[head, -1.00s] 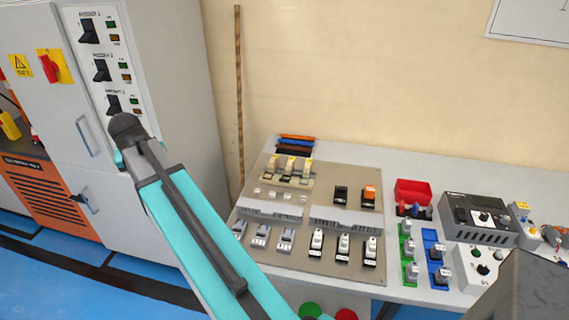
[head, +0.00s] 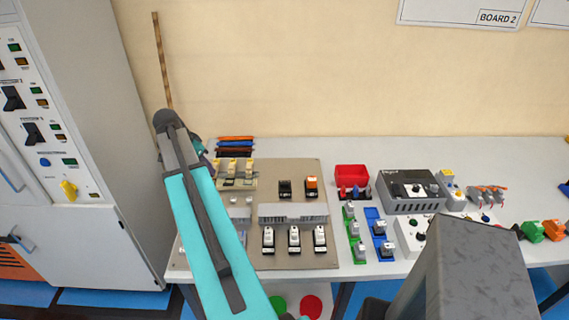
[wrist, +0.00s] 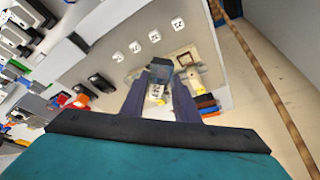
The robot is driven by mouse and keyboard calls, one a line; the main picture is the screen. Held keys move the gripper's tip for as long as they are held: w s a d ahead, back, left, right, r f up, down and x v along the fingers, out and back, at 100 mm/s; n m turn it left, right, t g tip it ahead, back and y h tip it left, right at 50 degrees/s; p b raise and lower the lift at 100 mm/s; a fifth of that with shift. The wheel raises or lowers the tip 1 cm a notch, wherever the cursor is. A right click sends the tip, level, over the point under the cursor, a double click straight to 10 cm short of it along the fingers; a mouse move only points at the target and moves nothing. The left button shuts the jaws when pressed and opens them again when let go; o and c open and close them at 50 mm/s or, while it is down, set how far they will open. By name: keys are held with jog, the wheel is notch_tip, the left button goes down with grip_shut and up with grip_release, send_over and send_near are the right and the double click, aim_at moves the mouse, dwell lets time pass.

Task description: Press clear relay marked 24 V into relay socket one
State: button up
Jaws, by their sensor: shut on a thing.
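In the wrist view my gripper (wrist: 160,80) is shut on a small block with a grey, see-through-looking body (wrist: 161,71) and a pale, marked part towards me. It looks like the clear relay, but its marking is too small to read. It is held over or close to a pale plate (wrist: 187,57) on the grey-brown board; contact with a socket cannot be told. In the head view a row of yellow-topped pieces (head: 248,168) stands on the board's upper left. Socket one cannot be singled out, and my arm hides the gripper and relay there.
The board (head: 300,262) also carries several white modules (head: 294,238), a black piece (head: 285,189) and an orange-topped piece (head: 311,186). Coloured bars (head: 235,145) lie behind it. A red bin (head: 352,177) and a grey device (head: 411,190) stand right. A tall cabinet (head: 90,130) stands left.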

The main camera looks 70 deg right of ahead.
jog(key=s+d+f+m+g+y+p, duration=0.1)
jog(key=s+d+m, duration=0.4)
jog(key=s, duration=0.7)
jog(key=s+d+f+m+g+y+p, duration=0.1)
jog(key=s+d+m, duration=0.4)
jog(key=s+d, duration=0.5)
jog(key=shift+s+f+g+y, duration=0.4)
jog(key=shift+s+f, duration=0.45)
jog(key=shift+s, duration=0.35)
jog(key=shift+w+f, duration=0.1)
jog(key=shift+w, duration=0.05)
jog(key=shift+f+b, duration=1.85)
jog(key=shift+f, duration=0.95)
jog(key=shift+f+b, duration=1.15)
jog(key=shift+f, duration=0.1)
jog(key=o, duration=1.2)
